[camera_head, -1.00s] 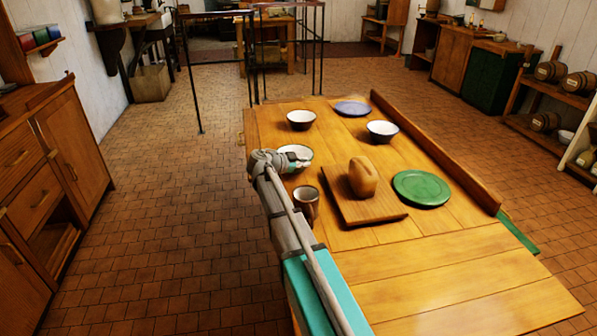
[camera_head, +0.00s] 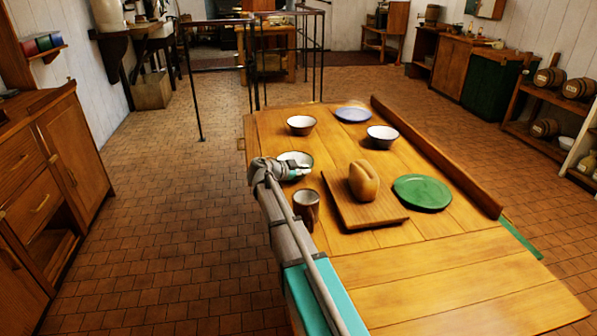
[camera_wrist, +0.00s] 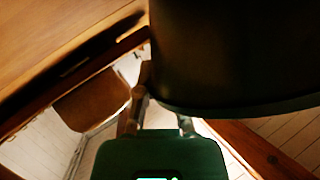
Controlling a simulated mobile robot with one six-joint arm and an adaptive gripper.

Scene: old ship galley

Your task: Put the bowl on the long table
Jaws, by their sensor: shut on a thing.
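A white bowl with a dark rim (camera_head: 302,157) is at the left edge of the long wooden table (camera_head: 420,285). My gripper (camera_head: 294,166) is shut on this bowl at its near side. I cannot tell whether the bowl touches the table top or hangs just above it. In the wrist view a large dark rounded thing (camera_wrist: 235,55), probably the bowl's outside, fills the upper right above my gripper; the fingertips are not clear there. Two more white bowls stand farther back, one at left (camera_head: 301,125) and one at right (camera_head: 382,136).
A brown mug (camera_head: 306,210) stands close beside my arm. A loaf (camera_head: 363,181) sits on a cutting board (camera_head: 385,216). A green plate (camera_head: 422,192) is to its right and a blue plate (camera_head: 353,115) at the far end. A raised ledge (camera_head: 440,158) runs along the right side.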

